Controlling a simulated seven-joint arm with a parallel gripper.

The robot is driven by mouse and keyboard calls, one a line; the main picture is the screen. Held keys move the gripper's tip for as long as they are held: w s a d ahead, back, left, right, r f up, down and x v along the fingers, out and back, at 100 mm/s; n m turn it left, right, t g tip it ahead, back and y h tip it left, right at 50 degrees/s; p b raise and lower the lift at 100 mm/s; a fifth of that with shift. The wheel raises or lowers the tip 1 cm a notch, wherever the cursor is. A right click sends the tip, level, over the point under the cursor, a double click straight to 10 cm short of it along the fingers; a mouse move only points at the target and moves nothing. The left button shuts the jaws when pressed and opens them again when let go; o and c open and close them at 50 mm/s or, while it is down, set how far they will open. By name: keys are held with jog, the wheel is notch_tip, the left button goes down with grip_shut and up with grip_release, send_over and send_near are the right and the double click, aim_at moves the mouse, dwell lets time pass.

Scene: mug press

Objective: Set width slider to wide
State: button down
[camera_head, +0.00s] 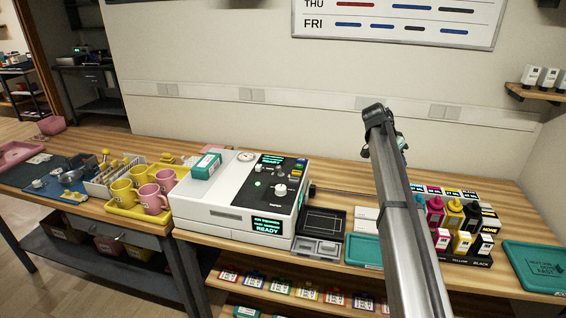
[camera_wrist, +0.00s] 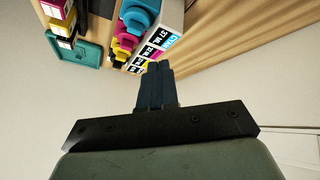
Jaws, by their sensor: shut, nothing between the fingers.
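The white press machine (camera_head: 228,198) stands on the wooden bench left of centre in the head view. In the head view my arm rises right of the press, and I cannot make out the fingers.
Ink bottles (camera_head: 454,216) stand in a black rack right of my arm. A black tray (camera_head: 322,222) sits just right of the press. Yellow and pink mugs (camera_head: 152,198) stand in a yellow tray at left.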

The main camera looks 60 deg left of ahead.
jog(key=s+a+r+n, duration=0.1)
jog(key=s+a+n, duration=0.1)
jog(key=s+a, duration=1)
notch_tip(320, 180, up, 2)
jog(key=n+y, duration=0.2)
jog(key=n, duration=0.3)
send_over(249, 171)
jog(key=w+d, duration=0.1)
jog(key=w, duration=0.3)
jog(key=shift+s+d+t, duration=0.2)
jog(key=shift+s+t, duration=0.05)
jog(key=shift+t, duration=0.15)
jog(key=s+a+n, duration=0.2)
jog(key=s+a, duration=0.3)
jog(key=s, duration=0.7)
jog(key=x, duration=0.8)
jog(key=shift+w+f, duration=0.25)
jog(key=shift+f, duration=0.05)
jog(key=shift+w+d+f, duration=0.15)
jog(key=shift+w+d, duration=1.35)
jog(key=shift+w, duration=0.1)
